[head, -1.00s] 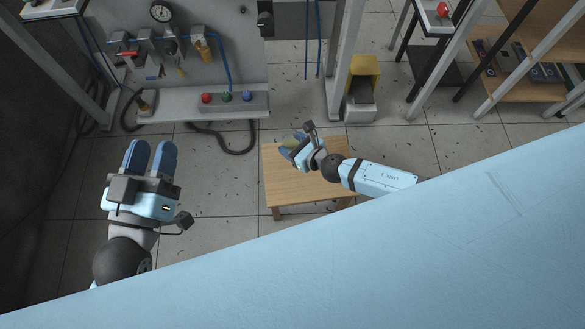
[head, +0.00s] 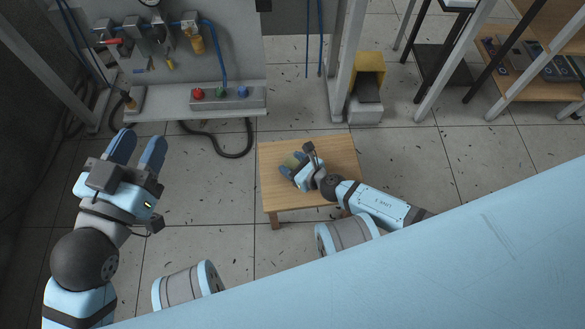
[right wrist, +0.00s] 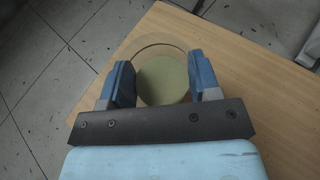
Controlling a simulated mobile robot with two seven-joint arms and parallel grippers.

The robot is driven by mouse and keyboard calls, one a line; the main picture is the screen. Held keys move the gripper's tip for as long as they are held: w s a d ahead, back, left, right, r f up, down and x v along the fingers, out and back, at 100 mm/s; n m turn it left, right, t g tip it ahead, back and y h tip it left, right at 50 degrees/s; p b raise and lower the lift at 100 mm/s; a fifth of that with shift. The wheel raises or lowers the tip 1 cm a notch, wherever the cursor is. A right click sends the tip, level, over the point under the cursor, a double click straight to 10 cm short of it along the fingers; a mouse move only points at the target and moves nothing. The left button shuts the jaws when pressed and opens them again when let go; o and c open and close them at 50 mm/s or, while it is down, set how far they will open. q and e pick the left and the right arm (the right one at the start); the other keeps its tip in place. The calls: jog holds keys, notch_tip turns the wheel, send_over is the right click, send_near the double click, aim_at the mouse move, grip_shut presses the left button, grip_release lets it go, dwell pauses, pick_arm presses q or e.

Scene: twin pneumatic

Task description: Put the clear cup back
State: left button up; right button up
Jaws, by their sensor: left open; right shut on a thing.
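The clear cup (right wrist: 162,52) shows in the right wrist view as a see-through round rim with a yellow-green disc inside. It is between the blue fingers of my right gripper (right wrist: 164,84), which is shut on it. In the head view, my right gripper (head: 290,172) is over the small wooden table (head: 278,198), with the cup (head: 293,160) a small olive patch mostly hidden by the fingers. I cannot tell whether the cup touches the table. My left gripper (head: 137,150) is open and empty, left of the table and in front of the panel bench.
A grey panel (head: 235,40) with pneumatic fittings and an amber bowl (head: 196,44) stands at the back left. Its ledge carries a button box (head: 228,97). A black hose (head: 230,154) lies on the floor. A yellow-and-grey bin (head: 366,95) and shelving stand at right.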

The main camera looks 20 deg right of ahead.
jog(key=shift+f, duration=0.65)
jog(key=shift+r, duration=0.2)
jog(key=shift+f, duration=0.2)
jog(key=o, duration=1.1)
jog(key=shift+c, duration=0.2)
pick_arm(q)
jog(key=shift+w+a+m, duration=0.2)
jog(key=shift+w+m, duration=0.05)
jog(key=shift+m, duration=0.25)
jog(key=shift+r, duration=0.1)
